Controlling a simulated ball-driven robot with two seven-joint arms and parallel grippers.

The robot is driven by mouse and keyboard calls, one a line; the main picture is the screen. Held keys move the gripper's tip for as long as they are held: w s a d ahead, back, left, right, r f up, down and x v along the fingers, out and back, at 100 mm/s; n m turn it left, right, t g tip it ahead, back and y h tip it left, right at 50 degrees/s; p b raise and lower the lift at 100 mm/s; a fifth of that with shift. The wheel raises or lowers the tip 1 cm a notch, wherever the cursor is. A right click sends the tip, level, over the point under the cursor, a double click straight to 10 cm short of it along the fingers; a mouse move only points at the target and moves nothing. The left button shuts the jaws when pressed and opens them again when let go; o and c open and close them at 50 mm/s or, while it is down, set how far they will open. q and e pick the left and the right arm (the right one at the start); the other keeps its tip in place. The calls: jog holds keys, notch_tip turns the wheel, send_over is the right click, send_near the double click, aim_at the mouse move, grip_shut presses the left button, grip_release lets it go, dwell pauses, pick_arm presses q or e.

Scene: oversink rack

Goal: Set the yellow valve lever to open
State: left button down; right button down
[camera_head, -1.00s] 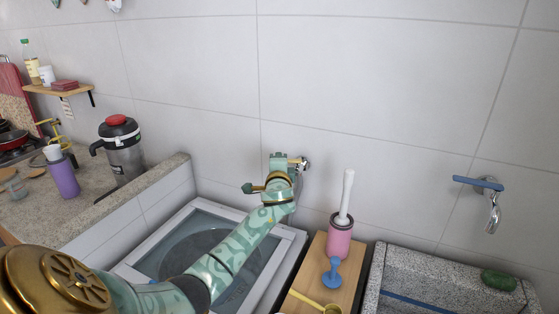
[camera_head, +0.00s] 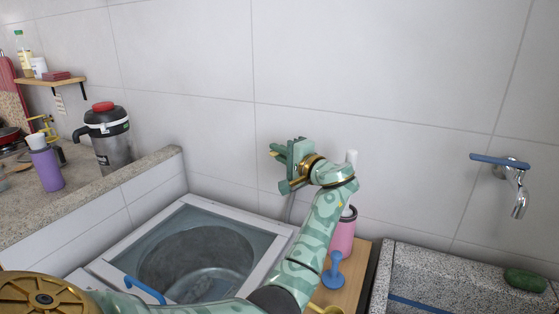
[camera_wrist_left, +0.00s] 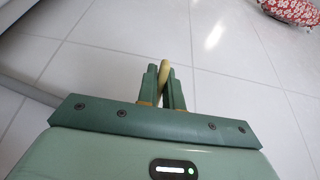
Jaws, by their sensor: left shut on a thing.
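The yellow valve lever (camera_wrist_left: 164,69) shows in the left wrist view as a short yellow bar between the fingertips of my left gripper (camera_wrist_left: 163,88), which is shut on it. In the head view my left gripper (camera_head: 275,151) is against the tiled wall above the washing machine, its arm reaching up from below. The valve body is hidden behind the gripper and wrist there, so I cannot tell how far the lever is turned. My right gripper is not in view.
The washing machine (camera_head: 272,251) stands open below. To its right are a pink brush holder (camera_head: 342,238) and a blue-handled item (camera_head: 333,271) on a wooden board (camera_head: 352,290). A blue-levered tap (camera_head: 515,180) is on the wall above the stone sink (camera_head: 440,268). The upper wall is clear.

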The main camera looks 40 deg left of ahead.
pick_arm(q)
jog(key=shift+d+f+g, duration=0.1)
jog(key=shift+d+g, duration=0.05)
jog(key=shift+g, duration=0.15)
jog(key=c, duration=1.5)
grip_release()
jog(key=shift+c, duration=0.2)
jog(key=s+d, duration=0.1)
jog(key=d, duration=1.5)
jog(key=shift+d, duration=0.15)
